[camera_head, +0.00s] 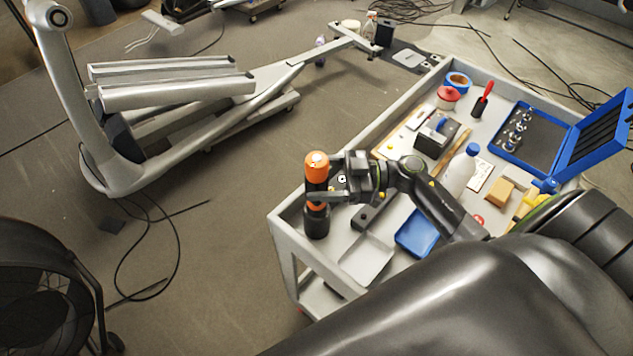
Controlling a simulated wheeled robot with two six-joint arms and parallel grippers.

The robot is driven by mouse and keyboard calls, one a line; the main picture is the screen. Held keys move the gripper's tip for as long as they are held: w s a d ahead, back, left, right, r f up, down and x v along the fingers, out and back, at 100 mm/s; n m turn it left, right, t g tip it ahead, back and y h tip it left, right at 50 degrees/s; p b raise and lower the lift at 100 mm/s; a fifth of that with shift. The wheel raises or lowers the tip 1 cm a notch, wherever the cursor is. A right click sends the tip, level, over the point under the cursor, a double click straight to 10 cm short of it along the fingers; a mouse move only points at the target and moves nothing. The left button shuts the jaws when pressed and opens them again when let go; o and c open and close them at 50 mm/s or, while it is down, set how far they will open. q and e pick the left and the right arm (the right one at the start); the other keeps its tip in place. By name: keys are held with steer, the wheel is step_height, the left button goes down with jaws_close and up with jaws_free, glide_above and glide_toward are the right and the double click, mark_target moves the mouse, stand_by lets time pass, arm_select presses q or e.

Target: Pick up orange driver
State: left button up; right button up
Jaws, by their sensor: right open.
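The orange driver (317,171) stands upright at the left corner of the grey cart (292,222). It has an orange body and a dark lower part in a black cylindrical base (317,222). My right gripper (322,178) reaches in from the right, level with the orange body. Its fingers are open and lie around or beside the driver; whether they touch it I cannot tell. My right arm hides part of the cart top. My left gripper is not in view.
On the cart are a blue tray (416,236), a white bottle (459,172), a red-handled tool (483,97), a blue tape roll (457,82) and an open blue socket case (575,143). An elliptical machine (175,90) stands on the floor behind. A fan (40,290) is at lower left.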

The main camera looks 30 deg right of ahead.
mark_target(317, 157)
steer(key=shift+w+a, duration=0.15)
steer(key=shift+a, duration=0.2)
steer(key=c, duration=1.4)
steer(key=shift+r, duration=0.1)
step_height(317, 157, up, 10)
steer(key=shift+f+b, duration=0.1)
steer(key=shift+b, duration=0.25)
